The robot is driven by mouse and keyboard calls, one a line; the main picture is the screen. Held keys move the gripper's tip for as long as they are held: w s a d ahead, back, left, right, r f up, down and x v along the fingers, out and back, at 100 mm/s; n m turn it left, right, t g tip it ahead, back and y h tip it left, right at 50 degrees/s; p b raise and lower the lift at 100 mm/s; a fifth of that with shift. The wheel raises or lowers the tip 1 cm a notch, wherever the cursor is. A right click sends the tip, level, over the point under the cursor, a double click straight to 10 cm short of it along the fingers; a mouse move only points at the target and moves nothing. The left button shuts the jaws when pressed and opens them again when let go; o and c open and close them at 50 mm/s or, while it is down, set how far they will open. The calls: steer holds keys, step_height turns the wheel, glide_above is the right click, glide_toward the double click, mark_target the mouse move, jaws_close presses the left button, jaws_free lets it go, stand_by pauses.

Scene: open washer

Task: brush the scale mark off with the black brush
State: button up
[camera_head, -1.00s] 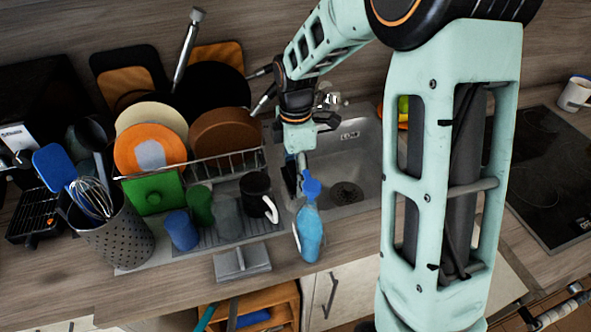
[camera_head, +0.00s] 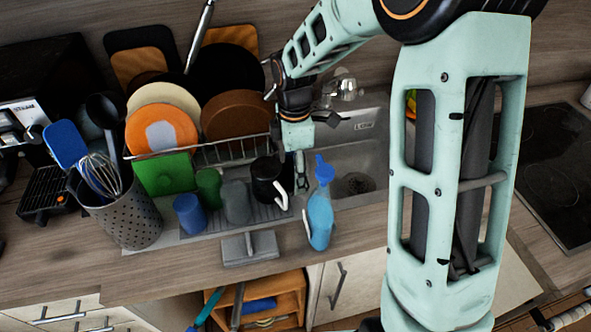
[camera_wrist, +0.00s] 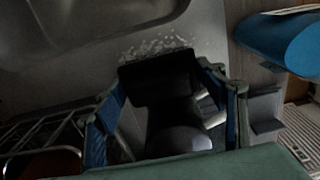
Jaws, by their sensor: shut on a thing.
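My gripper (camera_head: 300,178) is low at the left edge of the sink, between the black mug and the blue bottle. In the wrist view its two fingers close around the black brush (camera_wrist: 160,82), which lies between them. The scale mark (camera_wrist: 158,45) is a patch of white specks on the grey sink surface, just beyond the brush's front edge. The brush covers part of that surface, and I cannot tell whether its bristles touch it. In the head view the brush is hard to make out, and I cannot pick out the scale mark.
The blue spray bottle (camera_head: 320,218) stands right of my gripper, close by. The black mug (camera_head: 266,180) is close on the left, before the dish rack (camera_head: 235,151) with plates. The sink basin (camera_head: 368,160) opens to the right. A utensil holder (camera_head: 130,215) stands far left.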

steer(key=shift+f+b, duration=0.4)
steer(key=shift+f, duration=0.15)
steer(key=shift+w+d+r+p, duration=0.1)
steer(key=shift+w+d+p, duration=0.2)
steer(key=shift+d, duration=0.5)
steer(key=shift+w+d+r+p, duration=0.1)
steer(key=shift+d+p, duration=0.25)
steer(key=shift+d, duration=0.45)
steer(key=shift+s+a+f, duration=0.1)
steer(key=shift+s+a, duration=0.1)
steer(key=shift+a, duration=0.6)
steer(key=shift+s+a+f, duration=0.1)
steer(key=shift+s+a, duration=0.1)
steer(key=shift+a, duration=0.6)
